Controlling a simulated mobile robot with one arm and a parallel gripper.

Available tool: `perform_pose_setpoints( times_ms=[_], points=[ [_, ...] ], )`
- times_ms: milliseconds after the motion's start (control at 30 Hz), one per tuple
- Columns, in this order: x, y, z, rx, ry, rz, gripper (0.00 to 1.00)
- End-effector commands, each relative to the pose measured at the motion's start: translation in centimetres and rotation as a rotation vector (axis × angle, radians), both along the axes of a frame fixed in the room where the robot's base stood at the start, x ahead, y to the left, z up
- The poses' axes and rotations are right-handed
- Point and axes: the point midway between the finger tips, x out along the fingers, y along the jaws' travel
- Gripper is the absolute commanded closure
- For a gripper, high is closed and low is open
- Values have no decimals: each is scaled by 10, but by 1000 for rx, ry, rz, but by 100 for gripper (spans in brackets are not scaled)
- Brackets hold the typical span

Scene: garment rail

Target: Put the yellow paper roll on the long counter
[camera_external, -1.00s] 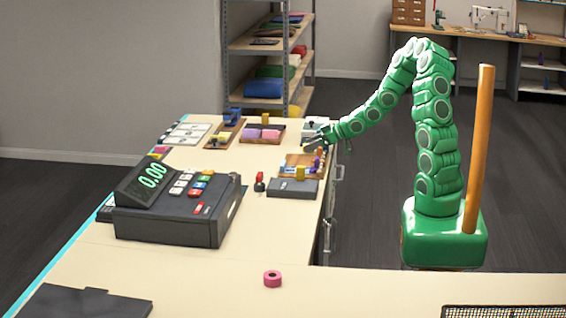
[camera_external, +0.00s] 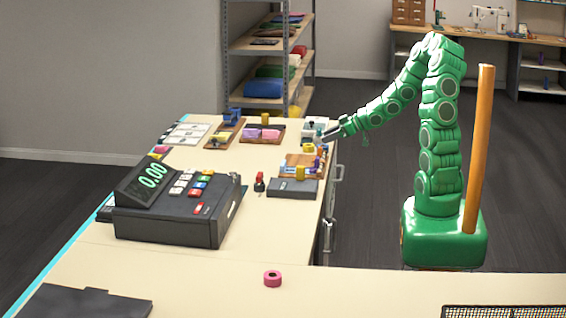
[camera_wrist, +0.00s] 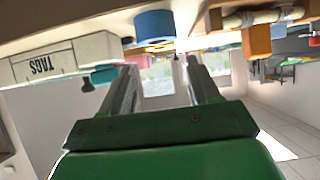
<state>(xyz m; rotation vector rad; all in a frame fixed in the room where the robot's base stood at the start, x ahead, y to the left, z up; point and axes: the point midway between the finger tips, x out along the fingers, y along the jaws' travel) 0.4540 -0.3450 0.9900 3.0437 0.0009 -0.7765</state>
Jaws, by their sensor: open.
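A small yellow roll (camera_external: 308,147) shows in the external view at the back edge of a wooden tray (camera_external: 296,160), on the pale counter (camera_external: 250,215). Whether it rests on the tray or just behind it I cannot tell. My gripper (camera_external: 327,136) is open, just right of and above the roll, near the counter's right edge. It seems apart from the roll. In the wrist view my gripper (camera_wrist: 163,78) has its fingers spread with nothing held between them. A blue roll-shaped thing (camera_wrist: 155,27) shows beyond the fingers there; I cannot make out the yellow roll.
A cash register (camera_external: 180,205) stands on the counter's left. A dark box (camera_external: 292,188) and a small red-and-black item (camera_external: 259,182) stand in front of the tray.

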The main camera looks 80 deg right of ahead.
Motion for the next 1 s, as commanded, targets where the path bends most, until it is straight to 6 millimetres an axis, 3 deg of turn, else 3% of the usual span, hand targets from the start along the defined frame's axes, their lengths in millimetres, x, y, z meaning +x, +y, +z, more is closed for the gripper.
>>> perform_pose_setpoints(
  times_ms=[467, 1000],
  points=[
    [0, 0, 5, -2, 0, 0, 39],
    [0, 0, 62, -4, 3, 1, 39]
  ],
)
